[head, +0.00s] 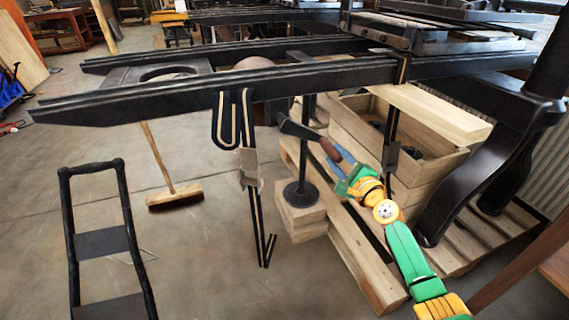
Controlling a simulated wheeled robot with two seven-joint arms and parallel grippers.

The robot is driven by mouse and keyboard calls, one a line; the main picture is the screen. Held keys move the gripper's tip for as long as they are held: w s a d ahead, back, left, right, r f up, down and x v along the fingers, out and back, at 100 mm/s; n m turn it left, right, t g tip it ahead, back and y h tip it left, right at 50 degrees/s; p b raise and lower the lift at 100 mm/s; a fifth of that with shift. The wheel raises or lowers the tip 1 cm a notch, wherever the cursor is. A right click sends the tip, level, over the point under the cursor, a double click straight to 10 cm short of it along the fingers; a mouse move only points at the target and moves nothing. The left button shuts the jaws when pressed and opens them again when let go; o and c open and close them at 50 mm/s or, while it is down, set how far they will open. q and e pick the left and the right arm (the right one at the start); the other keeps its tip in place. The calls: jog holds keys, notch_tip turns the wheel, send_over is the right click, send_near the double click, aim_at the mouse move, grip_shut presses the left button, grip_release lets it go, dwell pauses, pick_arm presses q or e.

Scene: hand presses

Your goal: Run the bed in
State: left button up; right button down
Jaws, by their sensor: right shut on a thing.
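The press's long black rails (215,88) reach out to the left. The bed (450,47), a dark flat frame, sits on the rails at the upper right, at the press end. A black crank (297,127) with a brown wooden handle (331,149) hangs below the near rail. My right gripper (343,176), on a green and orange arm from the lower right, is shut on the handle, whose lower end it hides. My left gripper is not in view.
Wooden crates (440,115) and a pallet (365,262) stand under the press beside my right arm. A black post on wooden blocks (300,215) supports the rails. A black step frame (105,245) and a broom (174,196) stand at the left.

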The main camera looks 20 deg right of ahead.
grip_release()
jog(key=shift+d+r, duration=0.1)
jog(key=shift+r, duration=0.05)
jog(key=shift+s, duration=0.15)
jog(key=s+p, duration=0.2)
jog(key=s, duration=0.6)
jog(key=shift+s+d, duration=0.15)
jog(key=shift+s, duration=0.2)
